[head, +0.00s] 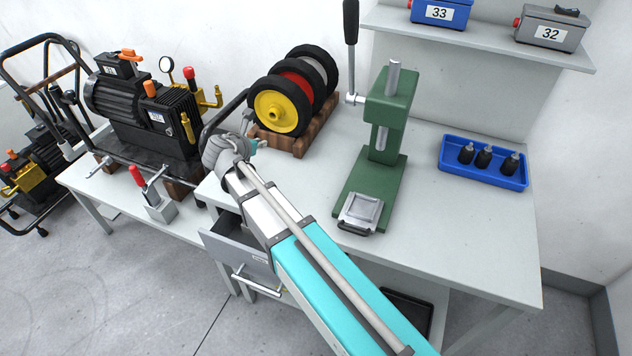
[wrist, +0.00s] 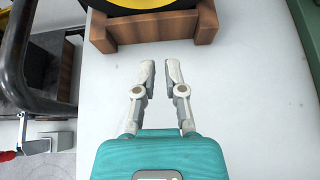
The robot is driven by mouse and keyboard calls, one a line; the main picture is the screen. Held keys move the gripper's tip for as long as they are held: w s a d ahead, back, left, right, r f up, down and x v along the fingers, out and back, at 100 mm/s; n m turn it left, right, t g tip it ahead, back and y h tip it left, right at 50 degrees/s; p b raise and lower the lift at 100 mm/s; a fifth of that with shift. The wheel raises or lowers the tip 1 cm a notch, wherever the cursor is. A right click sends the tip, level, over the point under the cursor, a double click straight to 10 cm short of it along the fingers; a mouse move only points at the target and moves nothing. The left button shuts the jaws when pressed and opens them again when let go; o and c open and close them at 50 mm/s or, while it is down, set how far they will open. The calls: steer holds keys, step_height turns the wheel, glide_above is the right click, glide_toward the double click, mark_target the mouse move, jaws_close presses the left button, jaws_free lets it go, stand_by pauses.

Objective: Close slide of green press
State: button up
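The green press (head: 390,105) stands on the table to the right of my arm in the head view. It has a metal ram and a long lever with a black grip. Its slide (head: 361,211), a silver plate with a dark front handle, sits out at the front end of the green base. My gripper (head: 256,144) is left of the press, partly hidden by my arm's end. In the wrist view my gripper (wrist: 159,70) has its two fingertips apart with nothing between them, over bare tabletop.
A wooden rack (head: 302,136) with wheels lies just beyond my gripper; it also shows in the wrist view (wrist: 150,30). A blue tray (head: 483,177) with black parts is right of the press. A pump (head: 150,105) stands at left. A drawer (head: 240,256) is open below.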

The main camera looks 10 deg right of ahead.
steer(key=s+d+r+m+g+p, duration=0.1)
steer(key=d+m+p, duration=0.1)
steer(key=d, duration=0.1)
steer(key=s+d+m+g+p, duration=0.1)
steer(key=d+m+p, duration=0.1)
steer(key=d+m, duration=0.1)
steer(key=s+d+r+m+g+p, duration=0.1)
steer(key=d+m+p, duration=0.1)
steer(key=d+m, duration=0.1)
steer(key=shift+s+d+r, duration=0.35)
steer(key=shift+s+d, duration=0.05)
steer(key=shift+d, duration=0.15)
jaws_close()
steer(key=s+d+r+m+g+y+p, duration=0.3)
steer(key=s+d+m+p, duration=0.4)
steer(key=m, duration=0.3)
steer(key=s+d+r+m+g+y+p, duration=0.3)
steer(key=s+d+r+m+p, duration=0.3)
steer(key=m, duration=0.5)
steer(key=s+d+g+p, duration=0.1)
steer(key=s+p, duration=0.1)
steer(key=s, duration=0.1)
steer(key=shift+s+r+m, duration=0.15)
steer(key=shift+s+m, duration=0.15)
steer(key=shift+s, duration=0.1)
steer(key=shift+d, duration=0.15)
